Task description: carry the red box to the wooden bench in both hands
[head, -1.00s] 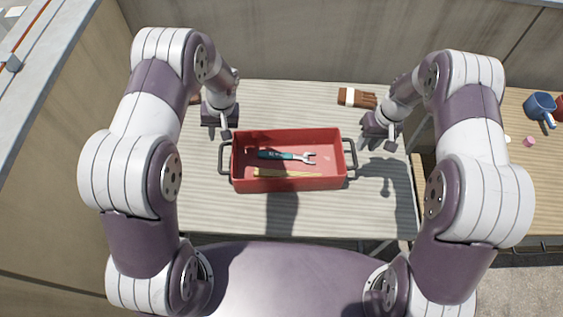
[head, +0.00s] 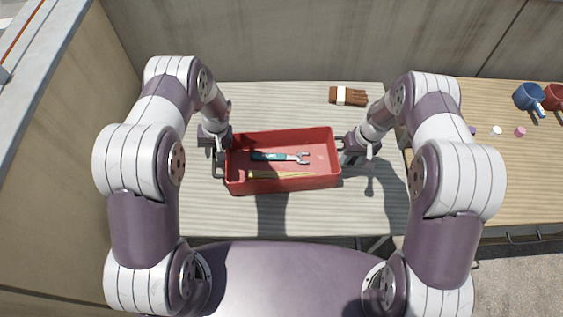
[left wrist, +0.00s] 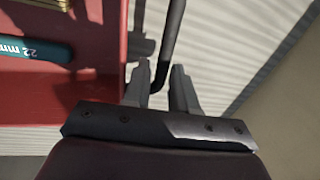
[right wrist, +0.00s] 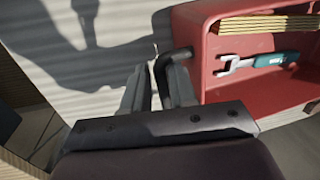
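The red box (head: 282,187) is a shallow open tray on the pale ribbed table. It holds a teal-handled wrench (head: 272,157) and a yellow folding rule (head: 282,175). My left gripper (head: 221,147) is at the box's left handle (left wrist: 171,45). In the left wrist view, that dark bar runs between the two separated fingers. My right gripper (head: 354,150) is at the right handle (right wrist: 163,65), which passes between its fingers in the right wrist view. Both grippers look open around the handles. The box appears to rest on the table.
The wooden bench (head: 510,180) stands to the right. A wall runs behind.

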